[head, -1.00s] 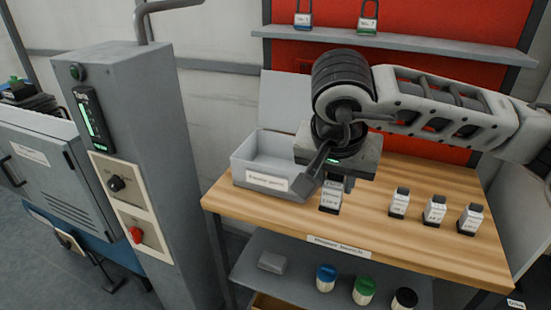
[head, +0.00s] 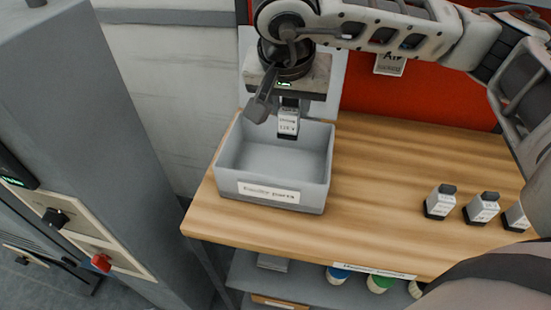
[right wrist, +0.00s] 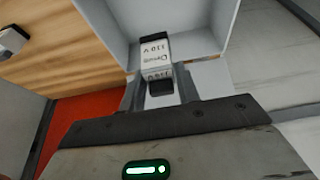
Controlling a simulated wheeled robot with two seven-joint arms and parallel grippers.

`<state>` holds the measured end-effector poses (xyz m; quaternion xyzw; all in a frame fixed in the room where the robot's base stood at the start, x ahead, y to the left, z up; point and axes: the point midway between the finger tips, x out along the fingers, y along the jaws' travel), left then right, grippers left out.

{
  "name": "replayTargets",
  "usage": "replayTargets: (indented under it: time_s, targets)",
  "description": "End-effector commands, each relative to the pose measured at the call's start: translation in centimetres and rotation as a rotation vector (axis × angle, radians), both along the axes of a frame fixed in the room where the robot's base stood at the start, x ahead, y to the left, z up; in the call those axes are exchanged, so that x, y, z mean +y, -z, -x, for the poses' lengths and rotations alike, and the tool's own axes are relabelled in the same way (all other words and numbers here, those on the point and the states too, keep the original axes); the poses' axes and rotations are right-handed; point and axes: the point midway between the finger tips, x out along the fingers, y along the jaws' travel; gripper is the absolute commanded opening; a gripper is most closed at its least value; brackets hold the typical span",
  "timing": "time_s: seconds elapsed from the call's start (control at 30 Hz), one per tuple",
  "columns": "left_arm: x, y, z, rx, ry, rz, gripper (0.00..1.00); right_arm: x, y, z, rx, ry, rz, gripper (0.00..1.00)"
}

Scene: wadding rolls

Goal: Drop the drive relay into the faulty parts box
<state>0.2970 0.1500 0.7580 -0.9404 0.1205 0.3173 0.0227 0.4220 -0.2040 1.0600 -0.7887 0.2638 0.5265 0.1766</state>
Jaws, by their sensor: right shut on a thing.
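The faulty parts box (head: 315,193) is a grey open bin with a white label on its front wall, standing on the left of the wooden bench; it looks empty. My right gripper (head: 289,104) is shut on the drive relay (head: 288,122), a small white block with printed text and a dark end. The relay hangs upright in front of the box's back edge, above the bin's opening or its rear rim. In the right wrist view the relay (right wrist: 156,53) sits between the fingers (right wrist: 158,88), with the box (right wrist: 200,15) beyond it. My left gripper is out of view.
Several similar blocks, such as one white-and-black block (head: 440,201), stand at the right of the bench (head: 380,180). A grey control column (head: 90,110) with a red button rises at the left. Jars (head: 379,283) sit on the lower shelf. The bench middle is clear.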

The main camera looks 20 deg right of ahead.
Motion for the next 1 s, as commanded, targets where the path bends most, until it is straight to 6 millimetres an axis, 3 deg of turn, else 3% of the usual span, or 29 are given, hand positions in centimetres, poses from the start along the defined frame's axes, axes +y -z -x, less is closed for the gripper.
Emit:
replayTargets:
  time_s: [0.3, 0.67, 0.7, 0.77, 1.0]
  targets:
    - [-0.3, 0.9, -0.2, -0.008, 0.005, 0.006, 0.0, 0.0, 3.9, 0.0, 0.001, 0.002, 0.001, 0.09]
    - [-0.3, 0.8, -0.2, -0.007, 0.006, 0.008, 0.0, 0.0, 4.6, 0.0, 0.0, 0.002, 0.0, 0.09]
    - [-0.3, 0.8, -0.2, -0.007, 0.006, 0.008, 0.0, 0.0, 4.6, 0.0, 0.0, 0.002, 0.0, 0.38]
    - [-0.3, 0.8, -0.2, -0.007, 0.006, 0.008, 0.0, 0.0, 4.6, 0.0, 0.0, 0.002, 0.0, 0.54]
    - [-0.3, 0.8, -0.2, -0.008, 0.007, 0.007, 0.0, 0.0, 4.6, 0.0, 0.0, 0.002, 0.0, 0.58]
